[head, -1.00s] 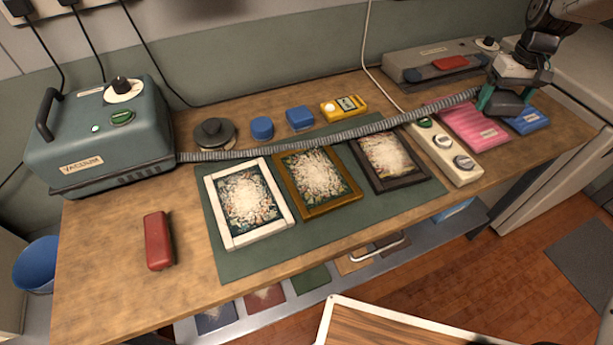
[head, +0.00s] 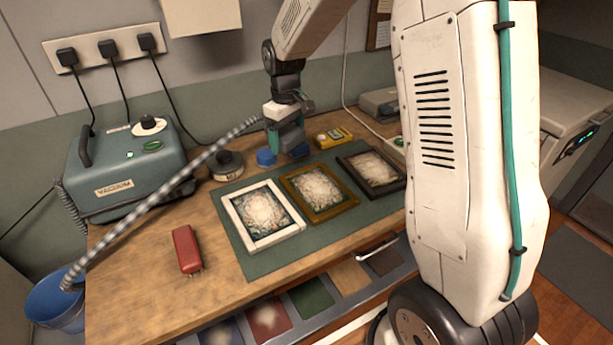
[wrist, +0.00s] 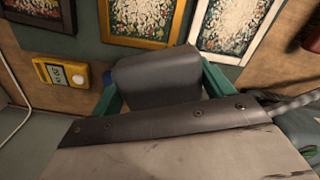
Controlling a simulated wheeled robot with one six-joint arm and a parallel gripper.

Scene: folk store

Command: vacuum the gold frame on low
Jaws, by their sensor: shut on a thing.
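The gold frame (head: 347,205) lies on the green mat (head: 262,262) between the white frame (head: 240,228) and the dark frame (head: 392,186). Pale dust covers the middle of its picture. In the wrist view the gold frame (wrist: 177,25) is beyond the nozzle. My gripper (head: 287,145) is above the back of the bench, behind and left of the gold frame. It is shut on the dark grey vacuum nozzle (wrist: 155,75), held apart from the frame. The vacuum (head: 120,170) stands at left with a green light lit; its dial (head: 148,125) setting is too small to read.
The hose (head: 165,190) stretches from my gripper down left, across the vacuum's front, toward the blue bucket (head: 52,298). A red brush (head: 186,248) lies on the front left. Blue pieces (head: 266,156) and a yellow device (head: 333,135) sit behind the mat. My arm hides the bench's right end.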

